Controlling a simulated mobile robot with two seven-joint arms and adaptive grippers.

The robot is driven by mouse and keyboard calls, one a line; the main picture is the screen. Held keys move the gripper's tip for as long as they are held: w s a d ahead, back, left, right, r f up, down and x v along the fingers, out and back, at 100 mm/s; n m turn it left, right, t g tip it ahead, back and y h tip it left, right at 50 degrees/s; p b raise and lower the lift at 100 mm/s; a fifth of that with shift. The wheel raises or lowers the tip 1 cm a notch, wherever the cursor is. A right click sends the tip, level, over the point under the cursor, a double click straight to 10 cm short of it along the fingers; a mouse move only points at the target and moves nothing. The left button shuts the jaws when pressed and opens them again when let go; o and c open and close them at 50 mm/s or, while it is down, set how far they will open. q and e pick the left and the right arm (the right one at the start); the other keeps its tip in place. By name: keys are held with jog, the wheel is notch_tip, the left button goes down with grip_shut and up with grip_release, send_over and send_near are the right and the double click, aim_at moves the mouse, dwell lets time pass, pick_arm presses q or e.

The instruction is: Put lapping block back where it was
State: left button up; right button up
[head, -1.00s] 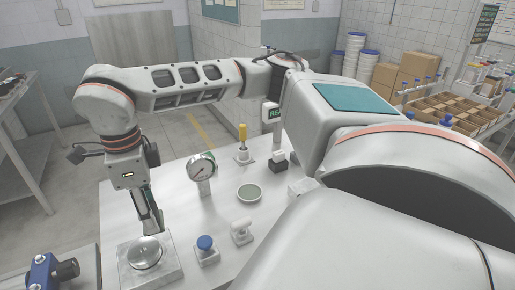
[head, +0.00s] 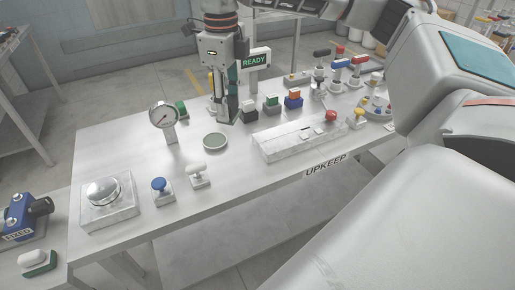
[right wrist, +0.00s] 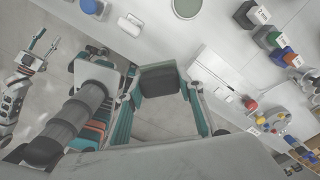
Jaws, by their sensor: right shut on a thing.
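My right gripper (head: 229,118) hangs over the back middle of the white table in the head view, pointing down. In the right wrist view its fingers are shut on a dark grey block (right wrist: 160,80), which I take for the lapping block. The fingers hide most of it in the head view, and I cannot tell its height above the table. A round polished metal plate (head: 103,190) on a square base stands at the table's left front. My left gripper (right wrist: 42,44) shows at the left of the right wrist view, fingers apart and empty.
Close by stand a dial gauge (head: 164,118), a shallow green dish (head: 215,141) and a black block with a white top (head: 249,110). Green (head: 271,103) and blue (head: 293,99) blocks are to the right.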

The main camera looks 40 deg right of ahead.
jog(key=shift+s+d+f, duration=0.1)
jog(key=shift+d, duration=0.15)
notch_tip(320, 180, down, 15)
jog(key=shift+b, duration=0.3)
jog(key=shift+f, duration=2.35)
jog(key=shift+f, duration=0.15)
jog(key=o, duration=1.1)
notch_tip(320, 180, up, 12)
jog(key=shift+r, duration=0.15)
